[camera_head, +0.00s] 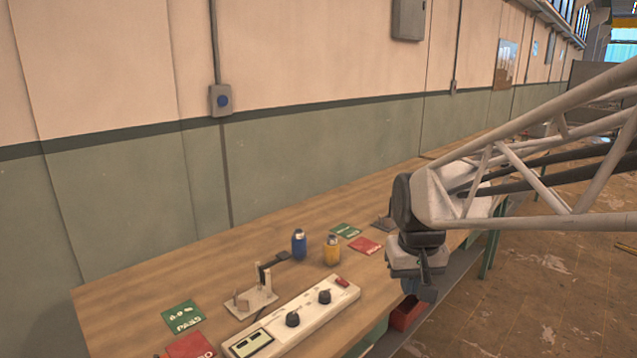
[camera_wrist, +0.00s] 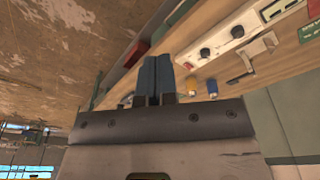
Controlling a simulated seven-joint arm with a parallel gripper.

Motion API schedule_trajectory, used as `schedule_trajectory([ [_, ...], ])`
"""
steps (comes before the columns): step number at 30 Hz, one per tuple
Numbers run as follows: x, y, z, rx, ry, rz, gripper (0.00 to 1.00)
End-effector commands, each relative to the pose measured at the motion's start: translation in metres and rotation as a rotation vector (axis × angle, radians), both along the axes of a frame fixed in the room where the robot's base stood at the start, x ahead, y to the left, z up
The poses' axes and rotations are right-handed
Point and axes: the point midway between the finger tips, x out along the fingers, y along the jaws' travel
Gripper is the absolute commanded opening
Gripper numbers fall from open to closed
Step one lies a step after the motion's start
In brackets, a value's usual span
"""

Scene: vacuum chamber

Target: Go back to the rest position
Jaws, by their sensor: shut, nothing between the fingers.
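My gripper (camera_head: 420,288) hangs from the end of my arm on the right side of the head view, just off the front edge of the wooden workbench (camera_head: 160,265). In the wrist view its two blue fingers (camera_wrist: 152,78) are together, with nothing seen between them. The gripper appears apart from the objects on the bench.
On the bench are a control box with knobs (camera_head: 292,318), a small stand (camera_head: 252,300), a blue bottle (camera_head: 299,245), a yellow bottle (camera_head: 332,251) and several green and red cards (camera_head: 183,316). A red bin (camera_head: 406,314) is below the front edge. Open floor (camera_head: 560,300) lies right.

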Motion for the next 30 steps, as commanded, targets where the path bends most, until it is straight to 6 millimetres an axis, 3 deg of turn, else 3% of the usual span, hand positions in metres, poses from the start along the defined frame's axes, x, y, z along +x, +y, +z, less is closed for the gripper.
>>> schedule_trajectory([
  [7, -0.064, -0.007, 0.003, 0.003, -0.028, -0.03, 0.0],
  [18, -0.15, -0.015, -0.01, 0.007, -0.063, -0.074, 0.0],
  [24, -0.176, -0.017, -0.017, 0.008, -0.074, -0.087, 0.0],
  [30, -0.183, -0.017, -0.02, 0.009, -0.075, -0.091, 0.0],
])
